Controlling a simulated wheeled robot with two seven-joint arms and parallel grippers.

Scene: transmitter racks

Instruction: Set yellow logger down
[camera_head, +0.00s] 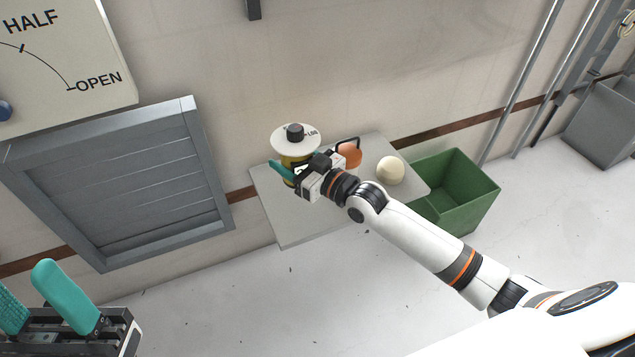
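The yellow logger (289,161) has a pale disc top with a black knob, and stands upright at the back left of a light grey shelf (294,228). My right gripper (284,164) reaches it from the right and is shut on its yellow body. My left gripper (28,287) is open and empty at the bottom left, far from the shelf.
An orange round object (350,154) with a dark handle shape near it and a cream ball (390,170) are on the shelf's right half. A green bin (462,196) stands right of it. A grey louvred panel (120,185) is to the left. The shelf's front left is clear.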

